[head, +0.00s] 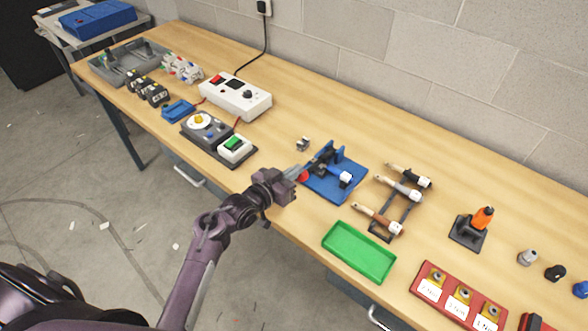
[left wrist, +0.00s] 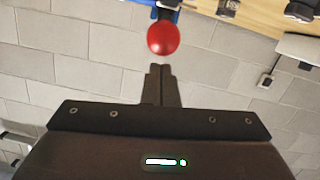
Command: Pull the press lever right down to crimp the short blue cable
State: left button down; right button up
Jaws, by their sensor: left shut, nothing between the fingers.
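The blue press (head: 330,160) stands on its blue base (head: 335,188) near the front edge of the bench. Its lever ends in a red ball knob (head: 302,176), which also shows in the left wrist view (left wrist: 163,38). My left gripper (head: 297,171) is shut and empty, with its fingertips close to the knob. In the left wrist view its closed fingers (left wrist: 161,68) point at the knob, with a small gap showing between. My right gripper is out of view.
A green tray (head: 359,251) lies right of my left gripper. A rack of handled tools (head: 393,200) stands right of the press. A dark box with a green switch (head: 218,138) stands to the left.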

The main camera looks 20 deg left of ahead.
pick_arm(q)
jog(key=shift+w+f, duration=0.1)
jog(key=shift+f, duration=0.1)
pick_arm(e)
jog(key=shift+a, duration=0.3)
